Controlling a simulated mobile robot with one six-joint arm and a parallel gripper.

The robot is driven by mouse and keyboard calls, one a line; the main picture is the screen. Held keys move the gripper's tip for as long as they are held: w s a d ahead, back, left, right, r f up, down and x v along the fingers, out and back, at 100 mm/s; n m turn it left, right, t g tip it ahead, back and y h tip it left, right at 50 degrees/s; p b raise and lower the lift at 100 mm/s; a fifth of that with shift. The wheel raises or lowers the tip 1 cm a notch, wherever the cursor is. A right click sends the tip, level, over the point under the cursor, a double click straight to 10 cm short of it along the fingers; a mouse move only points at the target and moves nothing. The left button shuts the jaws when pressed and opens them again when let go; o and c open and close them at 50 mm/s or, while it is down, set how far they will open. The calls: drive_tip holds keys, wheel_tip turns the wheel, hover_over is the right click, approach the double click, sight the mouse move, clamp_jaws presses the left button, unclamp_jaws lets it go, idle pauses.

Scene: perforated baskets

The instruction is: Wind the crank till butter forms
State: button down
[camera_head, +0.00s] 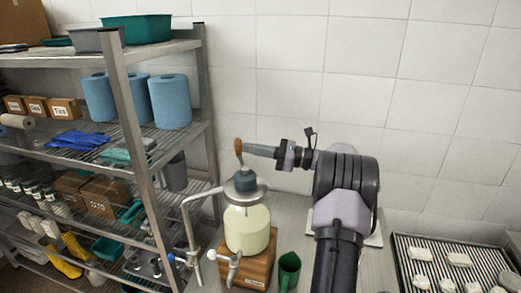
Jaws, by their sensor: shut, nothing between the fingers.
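A butter churn stands on a wooden block (248,268) in the middle of the view. Its glass jar (247,228) holds pale yellowish liquid and has a dark grey cap (245,181) on top. The crank's brown wooden handle (239,150) stands upright above the cap. My gripper (248,149) reaches in from the right, with its tips right beside the handle. The fingers look closed; I cannot tell whether they touch the handle. My arm covers part of the counter to the right of the jar.
A metal shelf rack (142,135) with blue rolls and boxes stands close on the left. A green cup (289,272) stands right of the block. A ridged tray (487,262) with white pieces lies at the lower right. The tiled wall is behind.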

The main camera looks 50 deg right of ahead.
sight(240, 148)
drive_tip(key=shift+w+a+r+n+g+y+p, duration=0.15)
drive_tip(key=shift+w+a+n+g+y+p, duration=0.2)
drive_tip(key=shift+w+a+p, duration=0.8)
drive_tip(key=shift+w+a+n+g+y, duration=0.3)
drive_tip(key=shift+a+y, duration=0.1)
drive_tip(key=shift+a, duration=0.3)
drive_tip(key=shift+w+a+n+g+y, duration=0.25)
drive_tip(key=shift+a+y, duration=0.1)
drive_tip(key=shift+a, duration=0.3)
drive_tip(key=shift+w+a+n+g+y, duration=0.2)
drive_tip(key=shift+w+a+g+y, duration=0.15)
drive_tip(key=shift+a, duration=0.35)
drive_tip(key=shift+s, duration=0.1)
